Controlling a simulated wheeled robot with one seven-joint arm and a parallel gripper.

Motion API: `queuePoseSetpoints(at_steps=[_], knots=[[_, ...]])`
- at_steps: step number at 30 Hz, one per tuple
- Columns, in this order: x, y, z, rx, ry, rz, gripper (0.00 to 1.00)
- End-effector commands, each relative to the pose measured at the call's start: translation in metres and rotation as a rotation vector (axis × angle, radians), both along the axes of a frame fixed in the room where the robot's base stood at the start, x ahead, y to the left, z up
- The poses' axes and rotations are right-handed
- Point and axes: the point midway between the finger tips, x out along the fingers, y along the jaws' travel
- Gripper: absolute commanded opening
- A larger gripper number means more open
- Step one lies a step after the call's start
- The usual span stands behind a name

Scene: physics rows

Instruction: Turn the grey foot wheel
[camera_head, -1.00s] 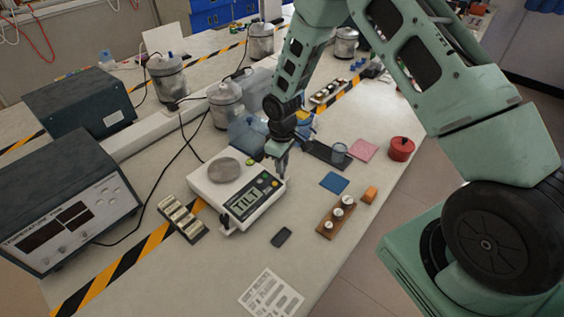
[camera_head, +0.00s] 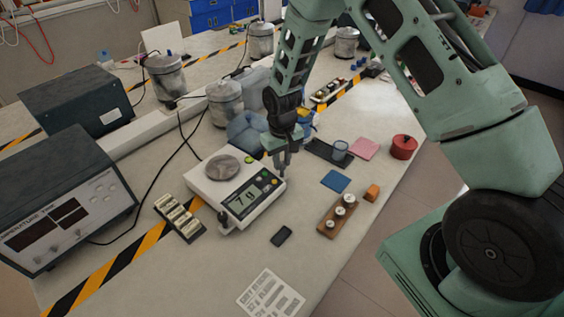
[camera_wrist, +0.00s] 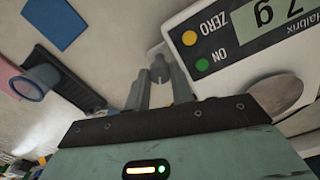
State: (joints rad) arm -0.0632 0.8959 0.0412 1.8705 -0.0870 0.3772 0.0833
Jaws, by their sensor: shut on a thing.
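A white balance (camera_head: 238,207) stands on the bench with a round grey pan (camera_head: 222,168), and its display reads 7 g. The wrist view shows its display (camera_wrist: 275,14) and ON and ZERO buttons. My gripper (camera_head: 281,176) points down at the balance's right corner. In the wrist view my gripper (camera_wrist: 160,82) has its fingers on either side of the small grey foot wheel (camera_wrist: 158,66), beside the balance's edge. The fingers hide part of the wheel, and in the head view I cannot make it out. A dark knob (camera_head: 225,219) shows at the near-left corner.
A weight rack (camera_head: 180,217) stands left of the balance, and a wooden block with weights (camera_head: 338,215) stands right. A dark small box (camera_head: 281,236), blue pad (camera_head: 335,181), orange block (camera_head: 371,193) and red pot (camera_head: 403,146) lie around. The bench front holds a printed sheet (camera_head: 271,294).

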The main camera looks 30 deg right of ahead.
Motion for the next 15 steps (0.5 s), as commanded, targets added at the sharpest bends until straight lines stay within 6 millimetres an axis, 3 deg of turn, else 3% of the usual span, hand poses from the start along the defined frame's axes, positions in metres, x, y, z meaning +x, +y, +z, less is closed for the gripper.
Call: queuePoseSetpoints(at_steps=[15], knots=[[0.0006, -0.0003, 0.0008, 0.0, -0.001, -0.168, 0.0]])
